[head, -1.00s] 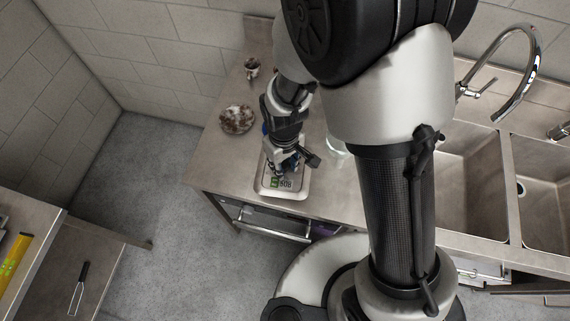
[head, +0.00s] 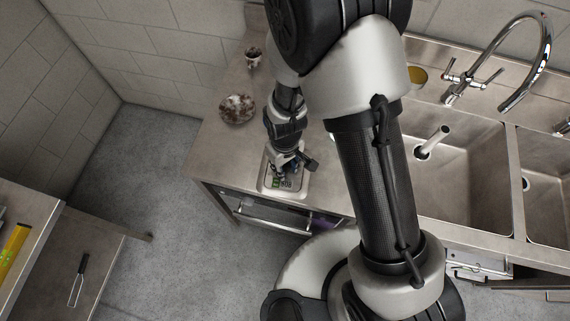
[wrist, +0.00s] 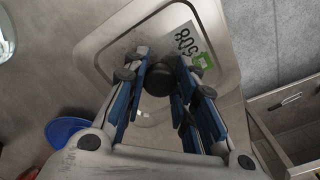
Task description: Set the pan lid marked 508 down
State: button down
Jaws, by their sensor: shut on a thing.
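The pan lid marked 508 (head: 301,172) is a pale metal rectangle with rounded corners. It is at the front edge of the steel counter, below my gripper (head: 286,163). In the wrist view the lid (wrist: 228,28) shows its 508 label with a green mark, reading upside down. My gripper (wrist: 158,82) is shut on the lid's dark round knob (wrist: 158,78), between its blue-sided fingers. The lid looks about level and close to the counter. I cannot tell whether its underside touches the counter.
A brown-and-white mottled dish (head: 236,109) and a small cup (head: 253,57) stand behind the lid on the counter (head: 215,150). A sink (head: 460,180) lies to the right. An open drawer (head: 275,218) is below the front edge. A blue object (wrist: 68,130) shows in the wrist view.

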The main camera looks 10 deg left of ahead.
aim_at(286, 167)
jog(key=c, duration=1.3)
grip_release()
notch_tip(286, 167, up, 18)
jog(key=f+p, duration=0.1)
jog(key=p, duration=0.3)
jog(key=d+r+m+t, duration=0.2)
jog(key=d+r+m, duration=0.2)
jog(key=d+r, duration=0.7)
jog(key=s+d+r+m+t, duration=0.2)
jog(key=s+d+r+m, duration=0.3)
jog(key=s+d+r, duration=0.4)
jog(key=shift+d+r+t, duration=0.2)
jog(key=shift+r+t, duration=0.1)
jog(key=shift+r, duration=0.4)
jog(key=shift+o, duration=0.4)
jog(key=shift+s+d, duration=0.15)
jog(key=shift+s, duration=0.1)
